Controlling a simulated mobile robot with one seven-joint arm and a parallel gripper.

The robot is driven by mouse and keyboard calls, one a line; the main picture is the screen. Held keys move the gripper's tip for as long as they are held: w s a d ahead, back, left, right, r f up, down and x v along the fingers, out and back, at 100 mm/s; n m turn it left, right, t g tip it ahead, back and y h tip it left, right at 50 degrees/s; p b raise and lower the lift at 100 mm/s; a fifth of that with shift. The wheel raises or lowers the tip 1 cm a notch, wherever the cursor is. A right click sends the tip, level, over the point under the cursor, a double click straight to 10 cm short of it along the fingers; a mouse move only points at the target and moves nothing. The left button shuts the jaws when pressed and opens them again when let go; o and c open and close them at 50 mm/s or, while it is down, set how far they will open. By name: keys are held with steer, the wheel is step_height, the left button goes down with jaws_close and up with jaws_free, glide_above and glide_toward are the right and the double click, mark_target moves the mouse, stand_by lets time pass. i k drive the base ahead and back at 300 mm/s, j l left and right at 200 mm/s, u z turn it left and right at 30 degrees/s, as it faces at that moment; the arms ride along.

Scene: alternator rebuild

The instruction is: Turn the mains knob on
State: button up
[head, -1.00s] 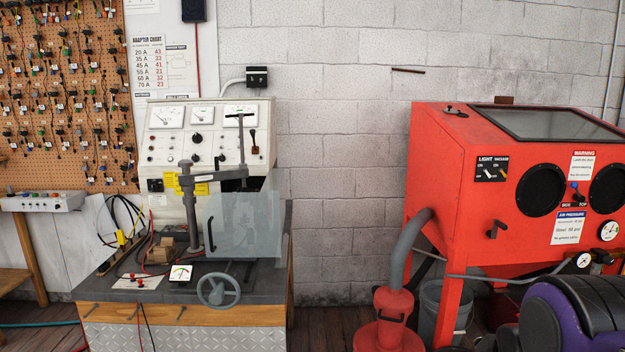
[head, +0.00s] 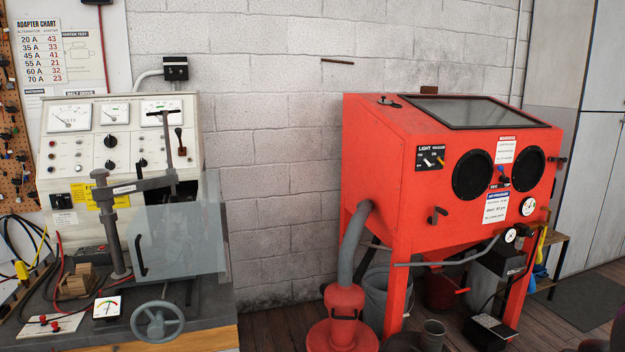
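The alternator test bench stands at the left, with a cream control panel (head: 76,152) carrying dials, knobs and small buttons. A black round knob (head: 110,141) sits below the middle dial, and another dark knob (head: 142,163) is lower right of it. A black switch block (head: 61,201) is at the panel's lower left, beside yellow labels (head: 82,194). A black box (head: 176,68) is on the wall above. I cannot read which knob is the mains one, or its setting. My gripper is not in view.
A clear guard (head: 180,240) and a grey handwheel (head: 158,321) are at the bench front. A red blasting cabinet (head: 380,190) stands right, with a red vacuum canister (head: 343,312) before it. Bare floor (head: 268,330) shows between bench and canister.

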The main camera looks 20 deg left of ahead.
mark_target(60, 203)
steer(key=k+j, duration=0.1)
steer(key=j, duration=0.7)
steer(key=k+j, duration=0.1)
steer(key=j, duration=0.7)
steer(key=k+j, duration=0.1)
steer(key=j, duration=1.55)
steer(key=k+j, duration=0.15)
steer(key=j, duration=0.65)
steer(key=k+j, duration=0.1)
steer(key=j, duration=0.7)
steer(key=k+j, duration=0.3)
steer(key=i+j, duration=0.1)
